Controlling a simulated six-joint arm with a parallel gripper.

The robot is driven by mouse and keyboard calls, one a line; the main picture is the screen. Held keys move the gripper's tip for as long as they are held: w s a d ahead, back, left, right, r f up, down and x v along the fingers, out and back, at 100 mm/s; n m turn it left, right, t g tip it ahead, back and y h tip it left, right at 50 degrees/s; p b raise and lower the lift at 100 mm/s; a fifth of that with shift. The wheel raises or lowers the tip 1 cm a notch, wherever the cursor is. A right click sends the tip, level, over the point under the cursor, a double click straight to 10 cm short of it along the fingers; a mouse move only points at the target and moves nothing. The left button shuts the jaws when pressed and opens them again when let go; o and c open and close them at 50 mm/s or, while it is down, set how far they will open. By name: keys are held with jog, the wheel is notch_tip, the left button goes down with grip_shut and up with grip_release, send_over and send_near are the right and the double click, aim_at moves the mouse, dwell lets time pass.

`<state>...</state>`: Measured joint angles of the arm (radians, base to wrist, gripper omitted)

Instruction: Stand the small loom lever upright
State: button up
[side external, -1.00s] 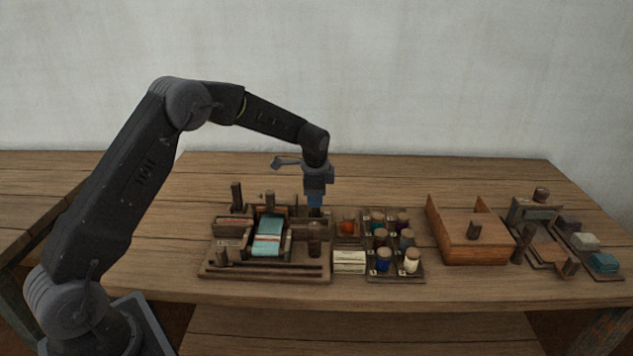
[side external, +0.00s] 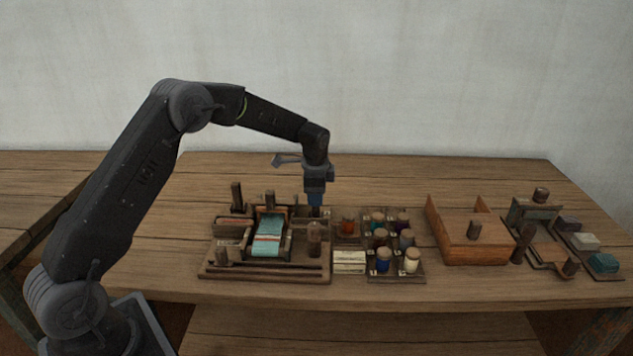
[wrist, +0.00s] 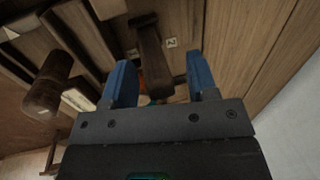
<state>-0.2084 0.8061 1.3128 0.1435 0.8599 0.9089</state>
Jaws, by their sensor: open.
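My gripper (side external: 315,211) points down at the back right of the small wooden loom (side external: 216,269). In the wrist view its two blue fingers (wrist: 159,65) are spread apart. A dark wooden bar with a wider end, which looks like the small lever (wrist: 148,45), shows beyond and between the fingers. Small white marked tags lie on both sides of it. I see no finger clearly touching it. In the side view the fingers hide most of that spot, so I cannot tell how far the lever tilts.
A brown round post (side external: 315,238) stands at the loom's right front, close to my gripper. A rack of coloured spools (side external: 382,262) is just to the right. An open wooden box (side external: 470,245) stands farther right. The table behind the loom is clear.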

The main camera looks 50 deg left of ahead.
jog(key=shift+r, duration=3.25)
jog(key=s+d+r+n+t, duration=0.1)
jog(key=s+d+r+n, duration=0.1)
jog(key=s+d+r, duration=0.35)
jog(key=s+d+r+n+t, duration=0.1)
jog(key=s+d+r+n, duration=0.15)
jog(key=s+r, duration=0.6)
jog(key=s+d+f+n+t, duration=0.1)
jog(key=s+d+n, duration=0.1)
jog(key=s, duration=0.8)
jog(key=s+d+n+t+h, duration=0.1)
jog(key=s+d+n, duration=0.1)
jog(key=s, duration=0.9)
jog(key=shift+s+d+f+h, duration=0.2)
jog(key=shift+d+f+h, duration=0.15)
jog(key=shift+d, duration=0.5)
